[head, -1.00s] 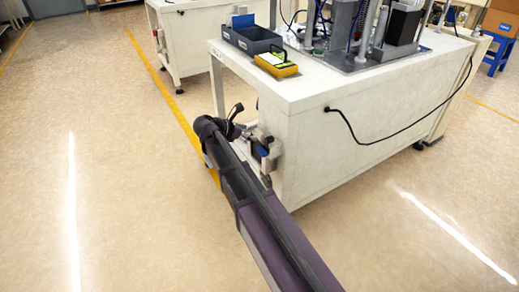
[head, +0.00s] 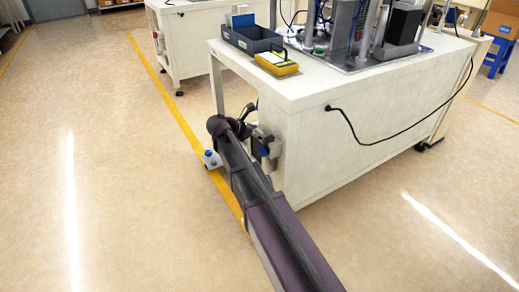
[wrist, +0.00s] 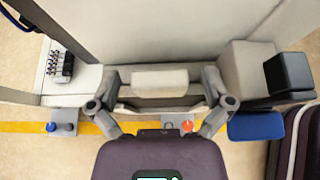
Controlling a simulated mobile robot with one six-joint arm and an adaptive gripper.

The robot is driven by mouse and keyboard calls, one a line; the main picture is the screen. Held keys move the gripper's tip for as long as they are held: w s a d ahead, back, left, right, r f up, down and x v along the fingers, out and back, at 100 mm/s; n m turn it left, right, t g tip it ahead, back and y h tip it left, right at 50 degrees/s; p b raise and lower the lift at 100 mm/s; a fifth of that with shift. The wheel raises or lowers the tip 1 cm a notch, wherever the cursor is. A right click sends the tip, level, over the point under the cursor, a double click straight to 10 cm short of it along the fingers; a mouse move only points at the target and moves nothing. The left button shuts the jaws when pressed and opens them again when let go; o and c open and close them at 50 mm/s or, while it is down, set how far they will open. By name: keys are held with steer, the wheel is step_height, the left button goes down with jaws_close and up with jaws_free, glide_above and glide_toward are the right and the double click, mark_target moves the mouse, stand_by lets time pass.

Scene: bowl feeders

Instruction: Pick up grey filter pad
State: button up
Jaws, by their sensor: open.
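In the wrist view my gripper (wrist: 160,88) is open, its two grey fingers spread wide apart. A pale beige-grey block (wrist: 160,83) shows between the fingertips; I cannot tell whether it lies between them or beyond. I cannot pick out the grey filter pad for certain in either view. In the head view my dark arm reaches low beside the white bench (head: 345,150), and my gripper cannot be made out there.
The bench top holds a grey bin (head: 251,40) and a yellow device (head: 277,63). A small grey box with a blue knob (head: 210,158) stands by the yellow floor line. A fitting with a blue part (head: 263,151) is close beside my arm. Floor on the left is clear.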

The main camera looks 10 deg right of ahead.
steer(key=c, duration=1.2)
steer(key=shift+c, duration=0.2)
steer(key=shift+r, duration=0.1)
step_height(320, 180, up, 28)
steer(key=p, duration=2.8)
